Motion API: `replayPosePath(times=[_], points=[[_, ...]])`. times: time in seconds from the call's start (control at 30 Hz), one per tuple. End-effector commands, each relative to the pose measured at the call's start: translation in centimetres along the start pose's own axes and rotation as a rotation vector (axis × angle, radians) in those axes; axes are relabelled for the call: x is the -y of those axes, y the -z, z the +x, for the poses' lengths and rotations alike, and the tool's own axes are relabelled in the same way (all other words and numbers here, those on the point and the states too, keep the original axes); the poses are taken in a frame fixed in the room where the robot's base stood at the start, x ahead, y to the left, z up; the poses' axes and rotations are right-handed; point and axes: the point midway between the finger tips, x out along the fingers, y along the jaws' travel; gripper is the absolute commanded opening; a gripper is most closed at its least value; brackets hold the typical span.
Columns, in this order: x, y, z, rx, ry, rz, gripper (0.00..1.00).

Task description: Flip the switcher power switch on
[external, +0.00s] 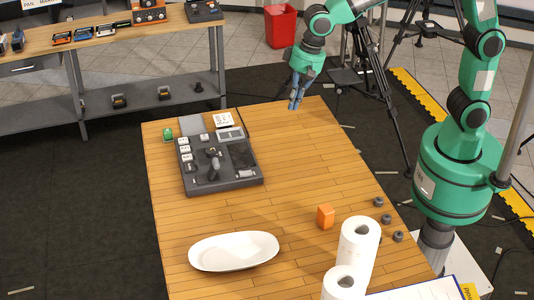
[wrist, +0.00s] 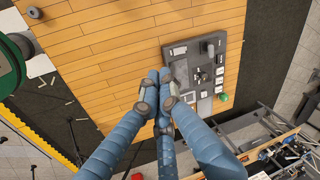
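The switcher is a dark grey console (external: 222,181) with light buttons, a small lever and a pale screen, on the wooden table's left side. It also shows in the wrist view (wrist: 210,45), right of centre. I cannot tell which of its small controls is the power switch, or its position. My gripper (external: 296,104) is above the far edge of the table, to the right of and behind the switcher, apart from it. In the wrist view my gripper's fingers (wrist: 155,88) come together at the tips with nothing visible between them. The fingers hide the area directly below.
The wooden table (external: 285,180) carries a green object (external: 168,134), a white card (external: 224,119), an orange block (external: 325,216), a white oval dish (external: 234,251), paper rolls (external: 358,250) and small grey nuts (external: 378,202). The table between gripper and dish is clear.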

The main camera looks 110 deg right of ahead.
Motion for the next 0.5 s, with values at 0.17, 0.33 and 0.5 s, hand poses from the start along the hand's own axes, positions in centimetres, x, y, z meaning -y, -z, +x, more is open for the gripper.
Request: replayPosePath(times=[0.17, 0.33, 0.5], points=[[1.7, 3.3, 4.0, 0.020, -0.032, 0.137, 0.00], [2.9, 6.1, 8.1, 0.032, -0.058, 0.267, 0.00], [3.6, 8.5, 12.4, 0.043, -0.085, 0.392, 0.00]])
